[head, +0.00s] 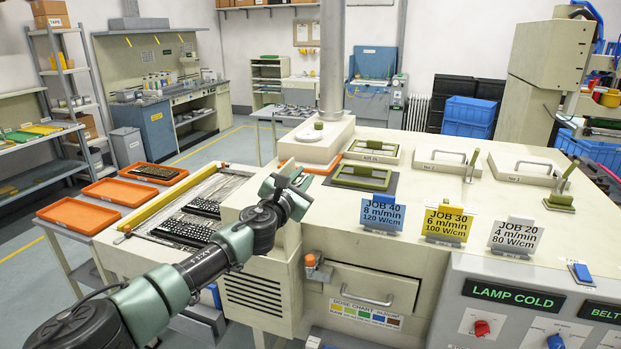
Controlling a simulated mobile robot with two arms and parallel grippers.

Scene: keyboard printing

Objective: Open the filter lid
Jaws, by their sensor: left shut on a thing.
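No lid here carries a filter label that I can read. A cream box lid (313,147) with a green knob on top sits by the metal duct. A green-framed air vent piece (365,178) with a handle lies on a dark patch of the machine top, and a similar green piece (373,147) is behind it. My left gripper (291,184) is at the left edge of the machine top, in front of the cream lid and left of the near green piece. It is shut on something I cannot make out. My right gripper is not in view.
Two cream covers with handles (437,162) (522,168) lie on the machine top. Job cards (382,213) stand along its front edge. A conveyor (187,222) with dark key parts and orange trays (75,215) are at left. A drawer (372,290) is below.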

